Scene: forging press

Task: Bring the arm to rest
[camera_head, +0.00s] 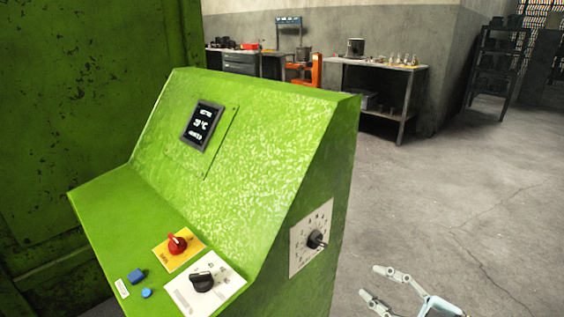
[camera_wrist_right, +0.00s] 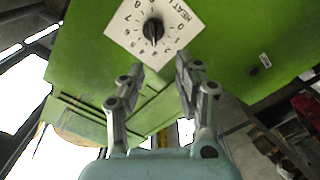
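My right gripper (camera_head: 381,287) is at the bottom right of the head view, to the right of the green control console (camera_head: 240,140) and apart from it. Its two fingers are spread with nothing between them. In the right wrist view the open right gripper (camera_wrist_right: 157,82) points at the console's side panel, where a black heat dial (camera_wrist_right: 153,30) sits on a white plate beyond the fingertips. The same black dial (camera_head: 317,239) shows on the console's right side in the head view. My left gripper is not in view.
The console carries a display (camera_head: 202,124), a red switch (camera_head: 177,243), a black knob (camera_head: 202,282) and blue buttons (camera_head: 137,276). A workbench (camera_head: 378,64) and dark shelf (camera_head: 498,60) stand at the back. The floor (camera_head: 450,190) to the right is clear.

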